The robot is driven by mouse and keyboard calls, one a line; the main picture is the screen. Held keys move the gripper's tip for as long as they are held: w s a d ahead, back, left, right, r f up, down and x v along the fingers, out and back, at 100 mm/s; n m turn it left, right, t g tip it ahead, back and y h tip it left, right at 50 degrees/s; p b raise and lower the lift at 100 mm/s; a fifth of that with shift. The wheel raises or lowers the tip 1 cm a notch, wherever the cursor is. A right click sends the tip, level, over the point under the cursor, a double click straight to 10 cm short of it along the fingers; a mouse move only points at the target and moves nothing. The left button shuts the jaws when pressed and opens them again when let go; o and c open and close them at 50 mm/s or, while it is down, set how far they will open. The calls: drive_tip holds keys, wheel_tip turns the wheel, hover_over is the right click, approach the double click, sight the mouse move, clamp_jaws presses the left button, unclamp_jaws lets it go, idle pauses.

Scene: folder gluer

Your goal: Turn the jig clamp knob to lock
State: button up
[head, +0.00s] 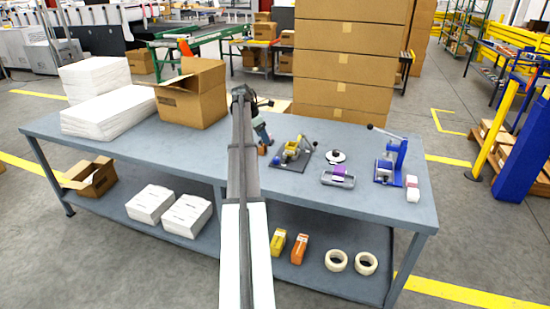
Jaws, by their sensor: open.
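A small jig (293,153) sits on the workbench right of my arm, with a dark base plate and a yellow block. A blue round knob (276,161) shows at its left front corner, and a dark-tipped lever rises at its right. The knob's turn angle is too small to tell.
A teal handheld tool (261,130) lies close left of the jig. A white round item (335,157), a grey-purple device (338,177) and a blue lever press (391,161) stand to the right. An open carton (193,97) and white stacks are left. The bench's (215,155) front-left top is clear.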

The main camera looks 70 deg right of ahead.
sight(276, 158)
drive_tip(key=x, duration=1.3)
drive_tip(key=shift+s+d+f, duration=0.2)
drive_tip(key=shift+s+d, duration=0.1)
drive_tip(key=shift+s, duration=0.1)
drive_tip(key=shift+c, duration=0.3)
drive_tip(key=c, duration=1)
drive_tip(key=shift+o, duration=0.2)
